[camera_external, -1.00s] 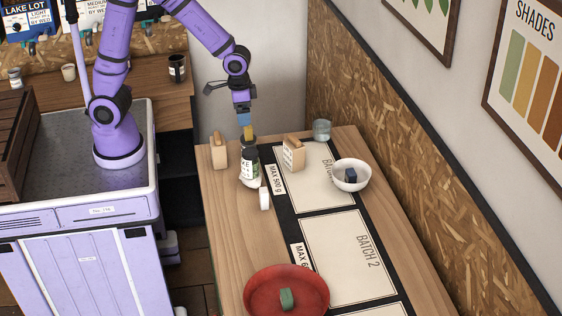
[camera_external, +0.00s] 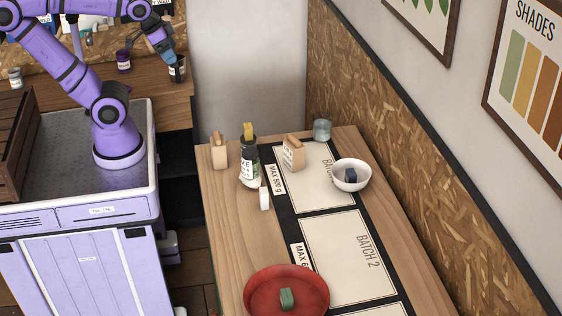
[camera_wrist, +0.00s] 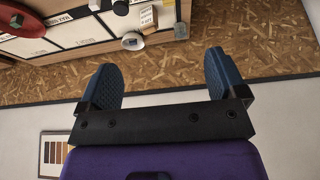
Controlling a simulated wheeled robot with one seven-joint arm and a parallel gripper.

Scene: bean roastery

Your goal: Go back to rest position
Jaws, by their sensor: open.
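My gripper (camera_external: 164,48) is raised at the upper left of the external view, well away from the table and in front of the back counter. In the wrist view its two blue fingers (camera_wrist: 160,85) stand wide apart with nothing between them. My arm is folded back above its base.
The table (camera_external: 225,225) also holds paper bags (camera_external: 219,155), a white bowl with a dark blue block (camera_external: 351,184), a glass (camera_external: 322,129) and a red plate (camera_external: 260,303) with a green block (camera_external: 287,299). A dark crate (camera_external: 18,150) stands beside my arm.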

